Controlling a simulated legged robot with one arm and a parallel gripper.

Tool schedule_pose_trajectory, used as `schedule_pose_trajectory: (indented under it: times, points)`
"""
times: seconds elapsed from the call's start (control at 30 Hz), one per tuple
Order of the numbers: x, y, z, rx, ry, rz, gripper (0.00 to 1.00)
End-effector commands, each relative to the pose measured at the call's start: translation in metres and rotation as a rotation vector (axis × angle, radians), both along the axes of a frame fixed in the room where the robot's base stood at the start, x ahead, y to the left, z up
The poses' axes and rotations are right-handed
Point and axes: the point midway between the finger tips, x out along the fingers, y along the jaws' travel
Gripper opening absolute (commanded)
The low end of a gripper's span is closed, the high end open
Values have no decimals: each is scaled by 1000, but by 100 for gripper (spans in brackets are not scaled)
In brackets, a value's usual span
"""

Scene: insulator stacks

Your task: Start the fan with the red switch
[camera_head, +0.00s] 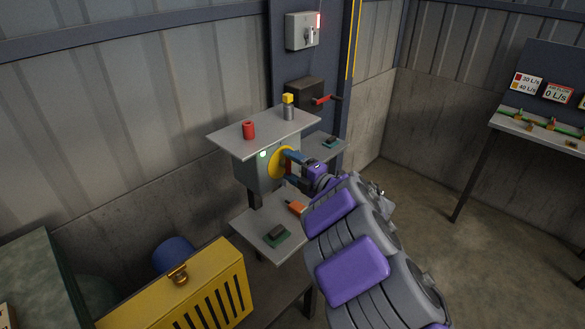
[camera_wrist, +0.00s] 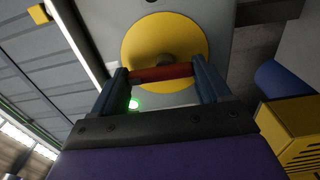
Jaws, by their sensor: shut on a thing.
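The red switch bar (camera_wrist: 160,73) crosses the front of a round yellow disc (camera_wrist: 165,45) in the wrist view. The yellow disc (camera_head: 276,162) is on the front of a grey box (camera_head: 252,172) in the head view. My gripper (camera_wrist: 160,77) has one blue-grey finger at each end of the red bar and is shut on it. In the head view my gripper (camera_head: 293,168) reaches the disc from the right and hides most of the bar. A green lamp glows on the box (camera_head: 263,154), and also in the wrist view (camera_wrist: 133,104). I cannot make out a fan.
A red cylinder (camera_head: 249,130) and a yellow-topped grey cylinder (camera_head: 288,106) stand on the box's top plate. A lower shelf (camera_head: 255,222) holds small items. A yellow slotted case (camera_head: 180,290) is at the front left. A dark box with a red crank (camera_head: 322,99) is behind.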

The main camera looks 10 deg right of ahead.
Motion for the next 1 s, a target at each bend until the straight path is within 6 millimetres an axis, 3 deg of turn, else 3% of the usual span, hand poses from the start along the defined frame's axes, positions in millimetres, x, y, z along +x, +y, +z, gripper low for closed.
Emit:
schedule_pose_trajectory:
  times: [0.53, 0.57, 0.77, 1.0]
  points:
    - [-1, 1, -7, -24, 0, 4, 46]
    - [-1, 1, -7, -24, 0, 4, 79]
    - [-1, 1, -5, -22, -4, 3, 99]
    - [-1, 0, -3, -21, -7, 1, 100]
